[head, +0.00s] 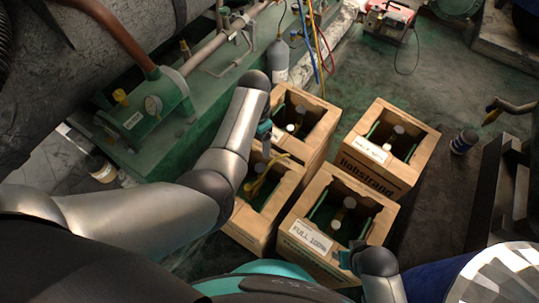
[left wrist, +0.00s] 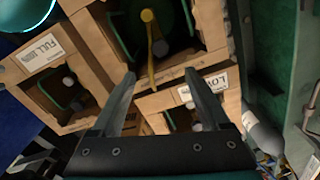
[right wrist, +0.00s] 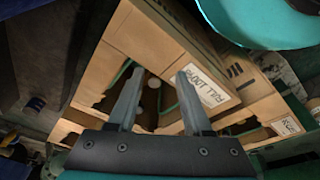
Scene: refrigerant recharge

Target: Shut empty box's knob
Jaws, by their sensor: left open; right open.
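No label I can read says empty. The front-right crate's label (head: 311,238) reads FULL 100%. My left gripper (head: 266,128) is open and empty above the left crates; its fingers (left wrist: 160,74) point toward the hose. My right gripper (head: 347,256) is open and empty at the FULL crate's near edge.
The back-left crate's label (left wrist: 203,86) starts with LOW. A green machine (head: 150,120) with pipes stands left, and a grey cylinder (head: 278,62) behind. A small can (head: 463,142) stands on open floor at right.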

